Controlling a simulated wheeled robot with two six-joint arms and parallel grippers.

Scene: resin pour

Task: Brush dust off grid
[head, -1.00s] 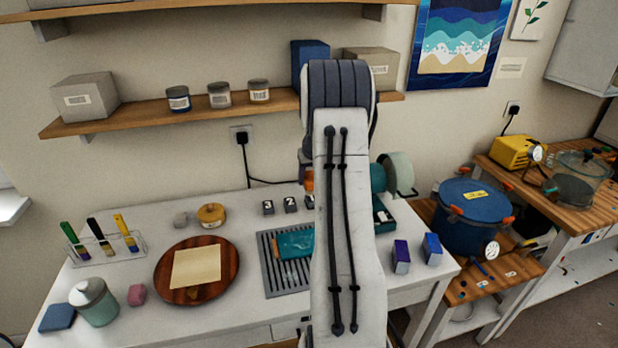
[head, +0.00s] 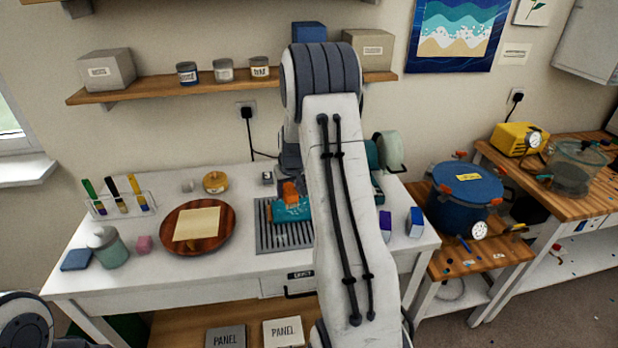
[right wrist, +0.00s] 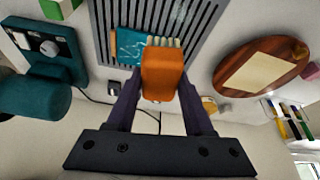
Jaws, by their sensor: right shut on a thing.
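The grey slatted grid (head: 263,236) lies on the white table in the head view, partly behind my right arm. It also shows in the right wrist view (right wrist: 206,25). A teal panel with white wave marks (right wrist: 130,47) lies on the grid; its head-view part (head: 284,214) is partly covered. My right gripper (right wrist: 163,82) is shut on an orange-handled brush (right wrist: 163,70). Its pale bristles show beyond the handle, over the panel; I cannot tell if they touch. The orange handle also shows in the head view (head: 290,192). My left gripper is not in view.
A round wooden board (head: 222,231) with a cream sheet (head: 197,224) lies left of the grid. A teal machine (right wrist: 38,98) stands on the other side. Small boxes (head: 415,222) stand near the table's right edge. A blue pot (head: 465,190) is further right.

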